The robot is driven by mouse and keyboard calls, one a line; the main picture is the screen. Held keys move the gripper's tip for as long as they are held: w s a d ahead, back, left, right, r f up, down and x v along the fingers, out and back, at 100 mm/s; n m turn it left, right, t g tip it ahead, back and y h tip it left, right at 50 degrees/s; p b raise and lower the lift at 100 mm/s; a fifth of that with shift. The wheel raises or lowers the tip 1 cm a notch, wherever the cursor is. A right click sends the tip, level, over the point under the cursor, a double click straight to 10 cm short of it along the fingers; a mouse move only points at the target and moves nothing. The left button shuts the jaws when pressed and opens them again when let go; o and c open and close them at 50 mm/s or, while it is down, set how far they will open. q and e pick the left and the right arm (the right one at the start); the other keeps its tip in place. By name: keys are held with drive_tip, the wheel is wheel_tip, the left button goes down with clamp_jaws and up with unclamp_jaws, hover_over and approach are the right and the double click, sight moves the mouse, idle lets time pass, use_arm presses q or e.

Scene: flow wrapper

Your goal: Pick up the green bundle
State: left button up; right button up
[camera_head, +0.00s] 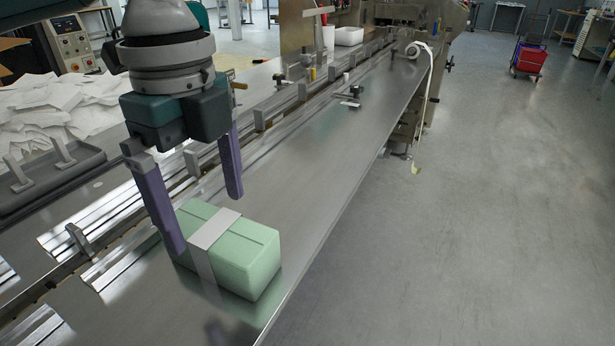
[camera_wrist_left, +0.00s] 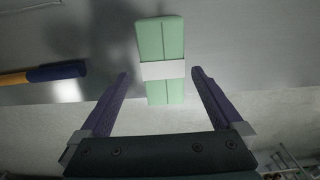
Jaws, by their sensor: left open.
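The green bundle (camera_head: 255,262) is a pale green block with a white band around its middle. It lies on the steel table near the front right edge. My left gripper (camera_head: 205,224) is open, its two purple fingers pointing down, one near the bundle's left end and one behind it. In the left wrist view the bundle (camera_wrist_left: 152,38) lies ahead of and partly between the open fingers (camera_wrist_left: 160,74). I cannot tell whether either finger touches it. My right gripper is not in view.
A rail with upright metal tabs (camera_head: 260,120) runs along the steel table (camera_head: 330,140). White wrappers (camera_head: 60,110) are heaped at the left by a grey tray (camera_head: 55,175). A blue and yellow handle (camera_wrist_left: 45,73) shows in the wrist view. Open floor lies right.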

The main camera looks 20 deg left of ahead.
sight(215, 227)
use_arm(q)
wheel_tip(215, 227, down, 6)
drive_tip(key=shift+w+r+b, duration=0.1)
drive_tip(key=shift+w+b, duration=0.05)
drive_tip(key=shift+b, duration=0.4)
drive_tip(key=c, duration=1.3)
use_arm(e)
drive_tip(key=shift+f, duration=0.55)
use_arm(q)
drive_tip(key=shift+r, duration=0.15)
